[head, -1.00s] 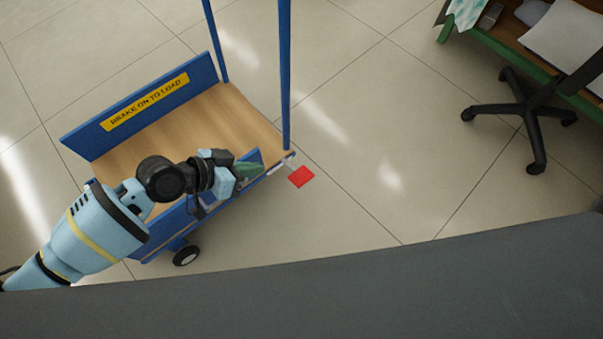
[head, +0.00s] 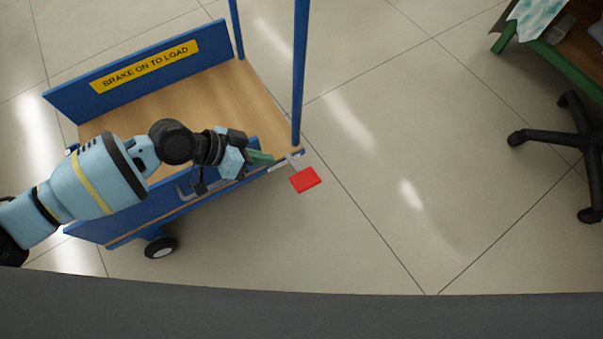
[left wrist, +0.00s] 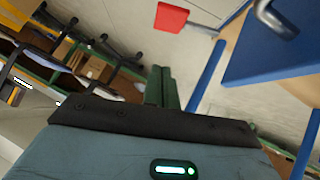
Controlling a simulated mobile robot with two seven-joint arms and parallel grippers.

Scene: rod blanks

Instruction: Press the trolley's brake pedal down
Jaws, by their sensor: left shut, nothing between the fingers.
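The trolley has a wooden deck (head: 215,105) with blue side boards, one bearing a yellow label "BRAKE ON TO LOAD" (head: 145,66). Its red brake pedal (head: 306,180) sticks out on a short arm from the near right corner. The pedal also shows in the left wrist view (left wrist: 171,18), at the top. My left gripper (head: 268,160) is over the trolley's near edge, left of the pedal and apart from it. Its green fingers (left wrist: 161,88) are shut with nothing between them. Whether the pedal is up or down is hard to tell from above. My right gripper is not in view.
Blue upright posts (head: 300,75) rise at the trolley's right end, close to the pedal. A black wheeled chair base (head: 570,140) and a green-edged table (head: 552,62) stand at the right. The tiled floor right of the pedal is clear.

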